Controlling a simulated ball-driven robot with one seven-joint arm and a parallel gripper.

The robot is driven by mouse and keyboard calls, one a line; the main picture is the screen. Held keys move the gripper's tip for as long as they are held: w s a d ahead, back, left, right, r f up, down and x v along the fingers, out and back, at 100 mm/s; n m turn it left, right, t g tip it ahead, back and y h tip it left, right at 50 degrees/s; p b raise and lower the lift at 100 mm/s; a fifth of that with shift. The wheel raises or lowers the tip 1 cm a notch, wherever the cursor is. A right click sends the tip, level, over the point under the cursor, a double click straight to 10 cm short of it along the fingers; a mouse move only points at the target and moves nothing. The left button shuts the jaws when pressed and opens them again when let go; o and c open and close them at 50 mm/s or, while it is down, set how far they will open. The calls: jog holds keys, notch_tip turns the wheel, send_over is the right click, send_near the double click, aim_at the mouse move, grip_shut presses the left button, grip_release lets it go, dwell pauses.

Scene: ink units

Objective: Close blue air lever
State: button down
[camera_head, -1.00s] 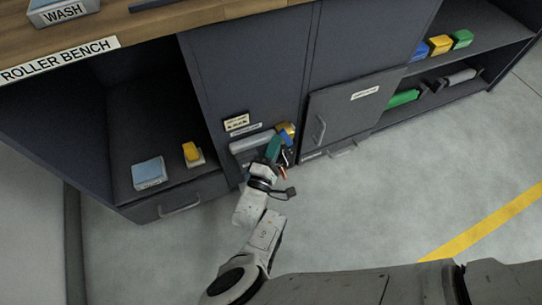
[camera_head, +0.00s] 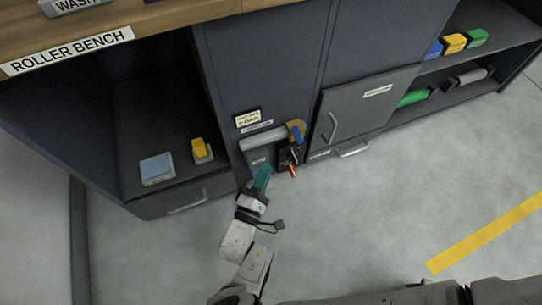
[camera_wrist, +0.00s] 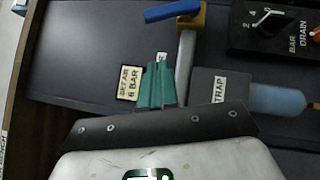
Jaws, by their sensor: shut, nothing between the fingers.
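The blue lever (camera_head: 297,134) sits on a brass valve body (camera_wrist: 190,20) at the end of a grey pipe, low on the dark cabinet front. In the wrist view the blue lever (camera_wrist: 172,11) lies crosswise to the pipe (camera_wrist: 185,65). My gripper (camera_head: 265,170) has teal fingers and is shut and empty, below and left of the lever in the head view. In the wrist view my fingers (camera_wrist: 157,68) point toward the panel, apart from the lever, and partly cover a small label.
A TRAP unit (camera_wrist: 215,90) and a regulator with a dial (camera_wrist: 268,25) sit beside the pipe. A cabinet door with a handle (camera_head: 333,127) is to the right. The floor in front is clear.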

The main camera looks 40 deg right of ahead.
jog(key=shift+v, duration=1.3)
